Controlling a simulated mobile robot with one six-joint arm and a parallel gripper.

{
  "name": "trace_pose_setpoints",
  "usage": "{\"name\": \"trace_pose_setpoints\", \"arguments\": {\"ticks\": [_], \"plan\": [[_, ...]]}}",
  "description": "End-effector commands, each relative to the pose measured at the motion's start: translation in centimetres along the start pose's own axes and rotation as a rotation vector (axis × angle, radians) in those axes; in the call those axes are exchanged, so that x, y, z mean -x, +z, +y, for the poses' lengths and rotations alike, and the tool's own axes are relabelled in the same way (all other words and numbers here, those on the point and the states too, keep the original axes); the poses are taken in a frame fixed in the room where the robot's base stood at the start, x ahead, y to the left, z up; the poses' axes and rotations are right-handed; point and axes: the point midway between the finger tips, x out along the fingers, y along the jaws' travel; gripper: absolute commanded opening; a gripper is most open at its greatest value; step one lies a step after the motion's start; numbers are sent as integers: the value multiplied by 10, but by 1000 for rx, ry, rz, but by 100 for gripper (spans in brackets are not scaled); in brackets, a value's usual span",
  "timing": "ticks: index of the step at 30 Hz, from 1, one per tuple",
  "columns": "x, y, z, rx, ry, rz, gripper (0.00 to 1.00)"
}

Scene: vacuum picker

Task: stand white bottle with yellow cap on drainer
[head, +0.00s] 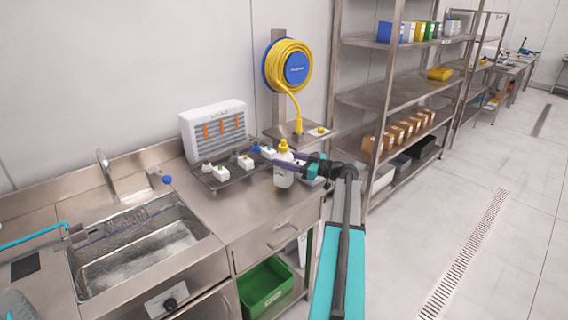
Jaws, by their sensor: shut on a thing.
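The white bottle with yellow cap (284,172) is upright in my gripper (288,160), at the right end of the steel counter. My gripper reaches it from the right and is shut on it. I cannot tell whether its base touches the counter or hangs just above it. The dark drainer (222,182) lies on the counter just left of the bottle. Several small white bottles with green and blue caps stand on the drainer. The bottle hides part of the drainer's right end.
A white panel with orange strips (214,128) stands behind the drainer. A yellow hose reel (288,66) hangs above a small wall shelf (290,132). A sink (135,245) is at the left. Counter in front of the drainer (225,210) is clear. Tall steel shelving (385,95) stands at the right.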

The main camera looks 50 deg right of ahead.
Motion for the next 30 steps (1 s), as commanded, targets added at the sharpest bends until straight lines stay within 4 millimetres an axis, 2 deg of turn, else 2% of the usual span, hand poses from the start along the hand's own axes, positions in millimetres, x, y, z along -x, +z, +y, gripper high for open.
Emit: {"name": "trace_pose_setpoints", "arguments": {"ticks": [8, 25, 26, 28, 30], "plan": [[-1, 18, 0, 0, -2, 2, 16], [-1, 23, 0, 1, -1, 2, 16], [-1, 23, 0, 0, -1, 0, 56], [-1, 23, 0, 0, -1, 0, 68], [-1, 23, 0, 0, -1, 0, 71]]}}
